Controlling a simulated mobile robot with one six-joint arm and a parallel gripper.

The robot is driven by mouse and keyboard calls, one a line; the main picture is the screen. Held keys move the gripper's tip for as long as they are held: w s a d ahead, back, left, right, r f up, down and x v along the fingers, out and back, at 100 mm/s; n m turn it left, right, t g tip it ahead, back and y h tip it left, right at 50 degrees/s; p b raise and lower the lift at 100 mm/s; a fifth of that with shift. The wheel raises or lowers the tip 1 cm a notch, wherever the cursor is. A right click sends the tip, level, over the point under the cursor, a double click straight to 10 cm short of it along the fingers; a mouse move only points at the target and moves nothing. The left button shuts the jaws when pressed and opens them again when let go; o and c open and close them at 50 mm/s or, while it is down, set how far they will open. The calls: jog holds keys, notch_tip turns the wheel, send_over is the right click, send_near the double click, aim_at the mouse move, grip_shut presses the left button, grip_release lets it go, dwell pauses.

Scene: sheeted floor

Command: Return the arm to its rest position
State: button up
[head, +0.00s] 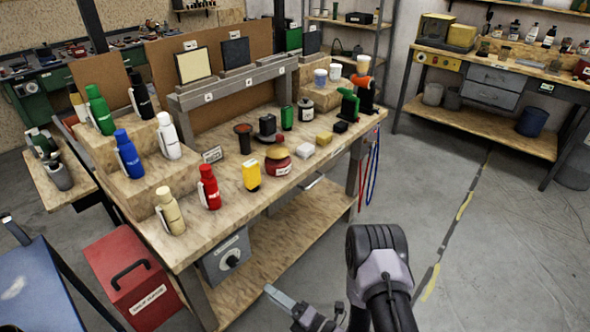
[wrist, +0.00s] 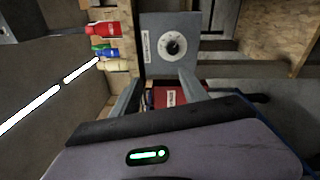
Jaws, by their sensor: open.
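My arm rises at the bottom right of the head view, in front of the workbench (head: 240,205). My gripper (head: 292,304) is low at the bottom edge there, beside the bench's front side and partly cut off. In the wrist view its two fingers stand apart with nothing held between them (wrist: 158,92). Beyond them are a grey box with a dial (wrist: 165,47) and part of a red toolbox (wrist: 172,96). The grey box (head: 227,258) hangs under the bench top in the head view.
The red toolbox (head: 130,280) stands left of the bench. Bottles, including a red one (head: 209,187), stand on the bench top. A blue table (head: 40,290) is at the lower left. The floor (head: 500,260) right of my arm is clear. A second bench (head: 490,125) stands behind.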

jog(key=s+a+r+n+g+y, duration=0.1)
jog(key=a+r+n+g+y, duration=0.1)
jog(key=r+n+g, duration=0.45)
jog(key=s+a+r+n+g+y, duration=0.15)
jog(key=r+n, duration=0.25)
jog(key=r, duration=0.6)
jog(key=s+d+r+n+g+h, duration=0.2)
jog(key=s+r+n+g+h, duration=0.3)
jog(key=s+r+n, duration=0.55)
jog(key=s+d+r+n+t+h, duration=0.2)
jog(key=d+n+h, duration=0.4)
jog(key=d, duration=0.3)
jog(key=s+d+r+n+t+h, duration=0.3)
jog(key=d+r+n+t+h, duration=0.1)
jog(key=d+n, duration=0.5)
jog(key=d+t+h, duration=0.1)
jog(key=t, duration=0.1)
jog(key=shift+d+r+t+h, duration=0.2)
jog(key=shift+r+t+h, duration=0.1)
jog(key=shift+h, duration=0.05)
jog(key=shift+s, duration=0.15)
